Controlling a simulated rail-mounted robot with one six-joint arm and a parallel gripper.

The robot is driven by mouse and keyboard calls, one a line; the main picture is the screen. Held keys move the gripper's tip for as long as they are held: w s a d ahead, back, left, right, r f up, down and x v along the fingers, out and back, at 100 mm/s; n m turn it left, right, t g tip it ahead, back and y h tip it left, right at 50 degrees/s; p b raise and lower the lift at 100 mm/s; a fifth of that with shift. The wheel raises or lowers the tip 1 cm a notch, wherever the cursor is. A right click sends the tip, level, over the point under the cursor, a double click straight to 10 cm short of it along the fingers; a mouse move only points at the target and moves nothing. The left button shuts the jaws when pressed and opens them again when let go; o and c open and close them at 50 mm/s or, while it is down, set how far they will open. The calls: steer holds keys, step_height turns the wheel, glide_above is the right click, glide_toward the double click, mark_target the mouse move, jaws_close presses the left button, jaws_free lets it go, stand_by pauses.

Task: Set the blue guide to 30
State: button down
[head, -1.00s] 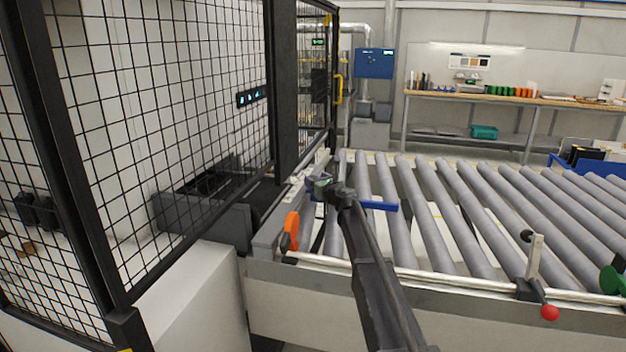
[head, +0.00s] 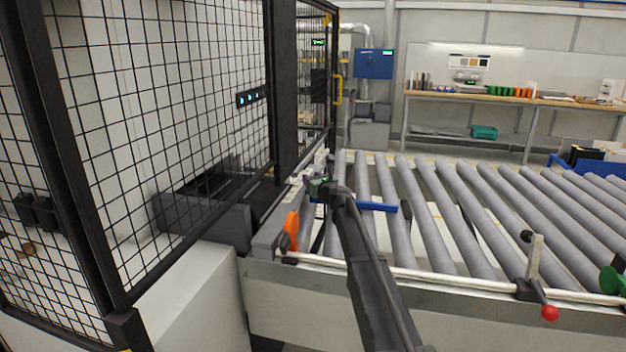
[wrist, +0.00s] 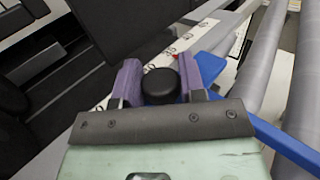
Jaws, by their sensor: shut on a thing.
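The blue guide (head: 378,206) is a flat blue bar lying across the near left rollers. In the wrist view its blue parts (wrist: 285,146) show right of and behind my gripper. My gripper (head: 320,187) is at the guide's left end, by the fence. In the wrist view the purple fingers of my gripper (wrist: 159,76) are shut on a round black knob (wrist: 160,88). A white scale strip (wrist: 186,44) with small dark marks and a red mark runs behind the knob.
A black mesh fence (head: 190,110) stands close on the left. An orange disc (head: 291,230) is just left of my arm. A lever with a red ball (head: 549,313) sits on the front rail at right. The grey rollers (head: 480,215) carry no panel.

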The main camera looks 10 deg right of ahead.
steer(key=s, duration=0.1)
steer(key=s+a, duration=0.1)
steer(key=s, duration=0.2)
steer(key=shift+a, duration=0.35)
steer(key=c, duration=0.8)
jaws_free()
steer(key=shift+o, duration=0.2)
steer(key=v, duration=1)
steer(key=shift+s, duration=0.4)
steer(key=shift+d, duration=0.1)
